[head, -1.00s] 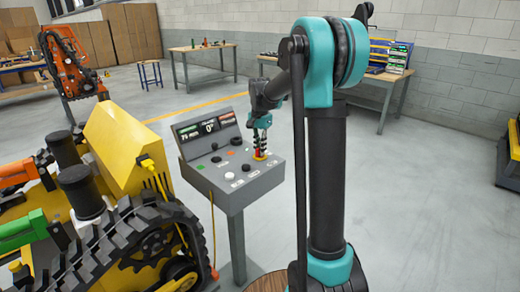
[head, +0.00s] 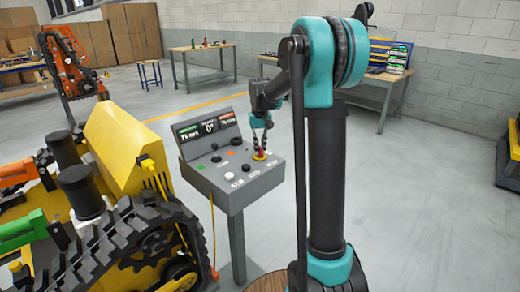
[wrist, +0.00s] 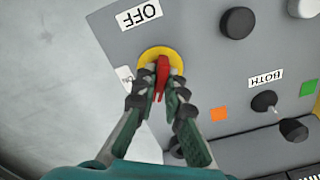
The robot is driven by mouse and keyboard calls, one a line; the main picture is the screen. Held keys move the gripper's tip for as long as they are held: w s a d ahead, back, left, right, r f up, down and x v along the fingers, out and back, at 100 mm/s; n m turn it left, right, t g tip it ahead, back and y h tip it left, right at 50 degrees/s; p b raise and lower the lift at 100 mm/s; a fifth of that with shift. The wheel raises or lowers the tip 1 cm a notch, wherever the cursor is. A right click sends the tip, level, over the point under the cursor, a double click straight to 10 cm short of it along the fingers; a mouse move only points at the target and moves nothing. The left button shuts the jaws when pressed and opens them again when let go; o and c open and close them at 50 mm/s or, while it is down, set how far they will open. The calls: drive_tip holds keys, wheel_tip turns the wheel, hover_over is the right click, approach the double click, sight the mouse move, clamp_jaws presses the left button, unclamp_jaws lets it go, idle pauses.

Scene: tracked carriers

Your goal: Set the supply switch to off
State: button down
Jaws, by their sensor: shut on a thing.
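The supply switch is a red handle (wrist: 162,78) on a round yellow plate (wrist: 175,56) at a corner of the grey control panel. It also shows in the head view at the panel's right side (head: 260,155). In the wrist view the handle lies nearly upright in the picture, slightly tilted. An OFF label (wrist: 138,15) sits above the plate, upside down. Another white label (wrist: 125,76) at left is partly hidden by a finger. My gripper (wrist: 160,98) is around the handle from the near side, shut on it, one dark fingertip on each side.
The panel (head: 232,185) also carries knobs (wrist: 238,22), a small toggle (wrist: 264,101) by a BOTH label, and orange and green squares. Display screens (head: 208,127) stand at its back. A yellow tracked machine (head: 120,150) is close on the left; open floor is on the right.

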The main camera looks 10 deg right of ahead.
sight(260, 148)
drive_tip(key=n, duration=0.6)
idle(0.6)
drive_tip(key=c, duration=1.6)
unclamp_jaws()
wheel_tip(260, 148, up, 12)
drive_tip(key=s+d+f+m+t, duration=0.2)
drive_tip(key=s+f+m, duration=0.1)
drive_tip(key=s+f, duration=0.8)
drive_tip(key=s+d+f+m+t, duration=0.2)
drive_tip(key=s+f, duration=1)
drive_tip(key=s, duration=0.7)
drive_tip(key=shift+s+f+m, duration=0.2)
drive_tip(key=shift+s+m, duration=0.05)
drive_tip(key=shift+m, duration=0.65)
